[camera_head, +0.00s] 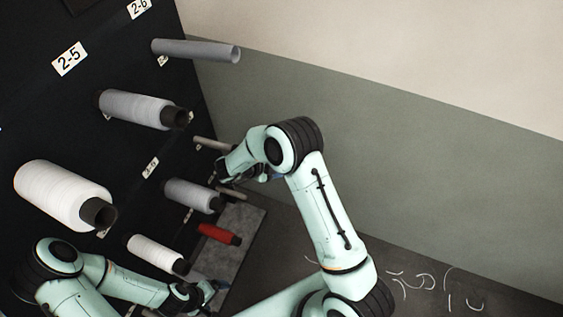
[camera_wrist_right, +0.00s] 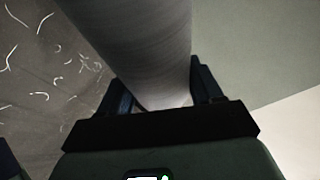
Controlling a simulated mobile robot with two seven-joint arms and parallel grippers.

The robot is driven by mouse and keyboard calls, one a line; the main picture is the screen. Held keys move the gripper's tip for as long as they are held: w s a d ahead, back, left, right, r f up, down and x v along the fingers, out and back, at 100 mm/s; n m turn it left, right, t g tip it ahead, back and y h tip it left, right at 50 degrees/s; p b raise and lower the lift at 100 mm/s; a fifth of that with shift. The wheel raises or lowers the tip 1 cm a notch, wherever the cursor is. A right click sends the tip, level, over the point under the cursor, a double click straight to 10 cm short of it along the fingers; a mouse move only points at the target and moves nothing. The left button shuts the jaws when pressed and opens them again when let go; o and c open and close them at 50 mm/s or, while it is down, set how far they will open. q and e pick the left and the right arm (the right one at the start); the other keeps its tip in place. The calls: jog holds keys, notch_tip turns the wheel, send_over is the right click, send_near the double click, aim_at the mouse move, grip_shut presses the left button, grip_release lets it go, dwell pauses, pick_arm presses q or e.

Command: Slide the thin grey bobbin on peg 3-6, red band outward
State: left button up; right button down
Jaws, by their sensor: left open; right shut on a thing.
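The thin grey bobbin (camera_wrist_right: 150,50) fills the middle of the right wrist view. My right gripper (camera_wrist_right: 160,80) is shut on it, one finger on each side. No red band shows on the part I see. In the head view my right gripper is beside the rack's far edge, partly hidden by its own arm. Short light rods (camera_head: 208,143) show near it; I cannot tell whether they are pegs or part of the bobbin. No label 3-6 is readable. My left gripper (camera_head: 207,291) is open and empty at the bottom, near the lower bobbins.
The black rack (camera_head: 110,55) carries a long grey tube (camera_head: 195,49) near label 2-6, a grey bobbin (camera_head: 135,108), a large white bobbin (camera_head: 62,193), a smaller grey bobbin (camera_head: 190,195), a small white bobbin (camera_head: 152,251) and a red bobbin (camera_head: 214,233). Thread scraps (camera_head: 430,282) lie on the floor.

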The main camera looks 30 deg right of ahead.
jog(key=shift+w+a+f, duration=0.15)
jog(key=shift+w+a, duration=0.65)
jog(key=shift+w, duration=0.15)
jog(key=shift+w+a+f, duration=0.15)
jog(key=shift+w+a, duration=0.65)
jog(key=shift+w, duration=0.15)
jog(key=shift+w+a+f, duration=0.2)
jog(key=shift+w+a, duration=0.6)
jog(key=shift+w, duration=0.15)
jog(key=shift+w+a+f, duration=0.15)
jog(key=shift+w+a, duration=0.65)
jog(key=shift+w, duration=0.15)
jog(key=shift+w+a+f, duration=0.2)
jog(key=shift+w+a, duration=0.6)
jog(key=shift+w, duration=0.15)
jog(key=shift+w+a+f, duration=0.15)
jog(key=shift+w+a, duration=0.65)
jog(key=shift+w, duration=0.1)
jog(key=shift+w+a, duration=0.25)
jog(key=shift+w, duration=0.05)
jog(key=shift+c, duration=0.6)
grip_release()
